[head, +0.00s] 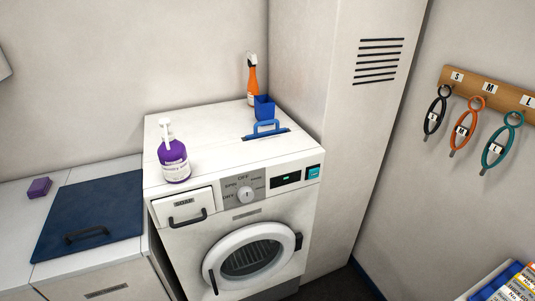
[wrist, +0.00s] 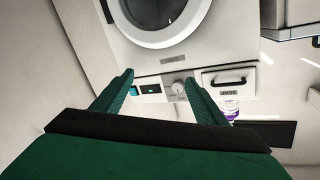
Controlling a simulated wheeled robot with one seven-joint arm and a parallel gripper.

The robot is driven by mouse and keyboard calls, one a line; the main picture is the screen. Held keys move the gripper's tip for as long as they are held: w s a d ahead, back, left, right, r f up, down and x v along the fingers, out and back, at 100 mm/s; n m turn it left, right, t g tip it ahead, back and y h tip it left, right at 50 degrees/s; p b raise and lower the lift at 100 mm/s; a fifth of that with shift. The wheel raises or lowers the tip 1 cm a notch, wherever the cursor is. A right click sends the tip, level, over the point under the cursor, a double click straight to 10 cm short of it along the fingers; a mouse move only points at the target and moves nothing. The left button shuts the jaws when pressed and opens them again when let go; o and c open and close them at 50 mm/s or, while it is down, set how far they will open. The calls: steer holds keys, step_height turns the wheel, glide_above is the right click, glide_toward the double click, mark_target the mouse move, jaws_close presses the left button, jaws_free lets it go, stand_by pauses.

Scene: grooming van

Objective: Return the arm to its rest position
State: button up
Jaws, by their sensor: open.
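My gripper (wrist: 160,95) shows in the wrist view with its two green fingers spread apart and nothing between them. It faces the front of the washing machine, whose round door (wrist: 160,15), dial (wrist: 178,88) and soap drawer (wrist: 229,77) appear upside down there. I cannot tell the exact distance to the machine. My arm and gripper do not show in the head view. There the washing machine (head: 225,208) stands in the middle with its door and soap drawer shut.
A dark blue lid (head: 95,205) and purple block (head: 39,187) lie left. A tall cabinet (head: 345,130) and hanging loops (head: 467,125) are right.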

steer(key=s+d+n, duration=0.2)
steer(key=s, duration=0.8)
steer(key=s+d+n+g, duration=0.1)
steer(key=s+d+n, duration=0.1)
steer(key=s, duration=0.8)
steer(key=shift+s+f+n+g, duration=0.3)
steer(key=shift+s+n, duration=0.1)
steer(key=shift+n, duration=0.1)
steer(key=shift+d, duration=0.15)
